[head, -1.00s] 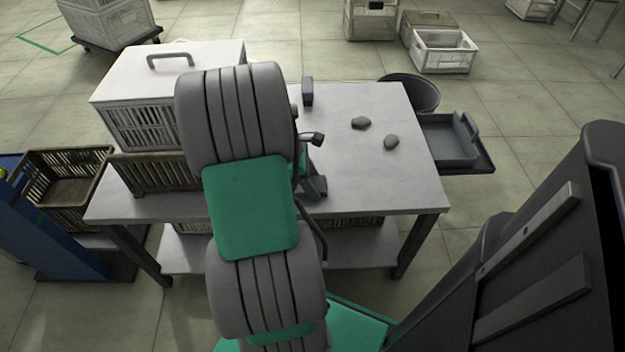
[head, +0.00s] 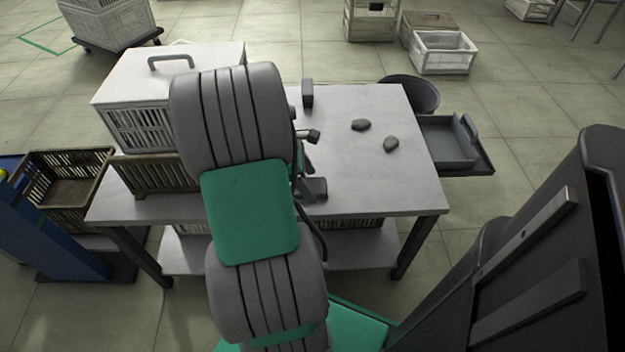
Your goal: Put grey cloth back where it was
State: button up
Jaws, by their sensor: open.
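I cannot tell whether either is the grey cloth; no other clear cloth shows. My gripper (head: 314,188) is low over the table, left of both lumps and apart from them. It is mostly hidden behind my arm, with only dark parts showing at the arm's right side. It is open, and nothing is seen held in it.
The grey table (head: 385,185) bears a white lidded crate (head: 135,85), a brown slatted basket (head: 150,176) and a small dark upright block (head: 308,94). A dark round bin (head: 412,92) and a grey tray (head: 448,145) are beyond its right edge. The table's right part is mostly free.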

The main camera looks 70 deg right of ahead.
jog(key=d+p+v, duration=0.1)
jog(key=p+v, duration=0.2)
jog(key=v, duration=0.7)
jog(key=w+a+r+m+t, duration=0.2)
jog(key=w+a+r+t, duration=0.15)
jog(key=w+a, duration=0.9)
jog(key=a+m+t+y, duration=0.2)
jog(key=a+m+t, duration=0.1)
jog(key=a, duration=2.1)
jog(key=w+p+v, duration=0.2)
jog(key=p+v, duration=0.8)
jog(key=v, duration=0.1)
jog(key=w+r+p+v, duration=0.1)
jog(key=w+p+v, duration=0.1)
jog(key=p+v, duration=0.9)
jog(key=shift+r+t+p, duration=0.3)
jog(key=shift+r+t, duration=0.05)
jog(key=shift+r, duration=0.35)
